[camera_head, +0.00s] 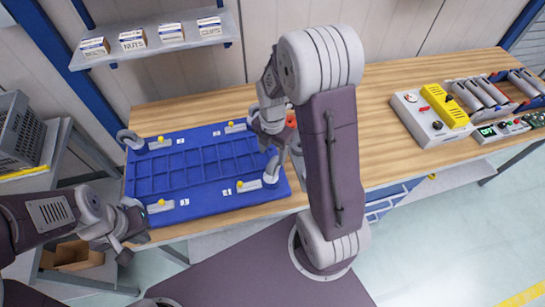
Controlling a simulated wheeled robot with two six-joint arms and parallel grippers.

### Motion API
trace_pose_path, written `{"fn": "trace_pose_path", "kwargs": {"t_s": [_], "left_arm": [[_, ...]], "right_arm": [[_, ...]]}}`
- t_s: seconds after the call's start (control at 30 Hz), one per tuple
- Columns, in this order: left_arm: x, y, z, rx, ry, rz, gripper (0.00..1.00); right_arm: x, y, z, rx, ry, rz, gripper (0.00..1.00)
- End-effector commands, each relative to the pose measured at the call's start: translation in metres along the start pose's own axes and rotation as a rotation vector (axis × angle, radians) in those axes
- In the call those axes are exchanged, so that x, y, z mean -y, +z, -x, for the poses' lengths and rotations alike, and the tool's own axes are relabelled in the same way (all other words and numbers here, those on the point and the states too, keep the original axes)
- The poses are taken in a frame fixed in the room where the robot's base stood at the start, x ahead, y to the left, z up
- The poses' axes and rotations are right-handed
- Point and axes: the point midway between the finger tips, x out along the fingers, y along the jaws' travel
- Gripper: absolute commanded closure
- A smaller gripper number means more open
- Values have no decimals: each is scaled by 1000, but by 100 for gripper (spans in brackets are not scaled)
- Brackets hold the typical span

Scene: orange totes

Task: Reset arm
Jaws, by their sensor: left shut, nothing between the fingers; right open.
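My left gripper (124,258) hangs at the lower left, just off the front left corner of the blue fixture board (190,165). It is shut and empty. My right arm rises through the middle of the view and bends back down to the left. My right gripper (284,160) is over the right end of the board and is open; its fingertips are partly hidden by its own wrist. A small red-orange thing (291,118) shows just behind the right wrist, mostly hidden, so I cannot tell what it is.
The board, with grid compartments and grey clamps, lies on the wooden table (380,110). A control box (430,125) and grey cylinders (480,92) stand at the right. A wall shelf (155,50) holds small boxes. A grey crate (20,135) stands left; a cardboard box (72,256) sits below.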

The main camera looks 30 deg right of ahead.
Motion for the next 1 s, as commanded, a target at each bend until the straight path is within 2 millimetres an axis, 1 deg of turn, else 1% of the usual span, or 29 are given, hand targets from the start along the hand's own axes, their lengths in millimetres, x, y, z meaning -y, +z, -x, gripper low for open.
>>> {"fn": "trace_pose_path", "kwargs": {"t_s": [0.67,0.73,0.77,0.83,0.87,0.9,0.97,1.0], "left_arm": [[0,0,-1,0,0,0,100],[0,1,-13,0,0,0,100],[0,2,-22,0,0,0,100],[1,5,-48,0,0,0,100],[1,6,-60,0,0,0,100],[1,7,-64,1,0,0,100],[1,7,-68,1,0,0,100],[1,7,-71,0,0,0,100]], "right_arm": [[0,0,-2,0,0,2,42],[-6,-3,-8,10,14,19,42],[-11,-5,-10,21,32,33,42],[-10,-24,-18,38,63,75,42],[-4,-36,-23,40,77,32,42],[2,-47,-23,35,89,-91,42],[11,-58,-24,25,102,-285,42],[16,-64,-27,17,108,-421,42]]}}
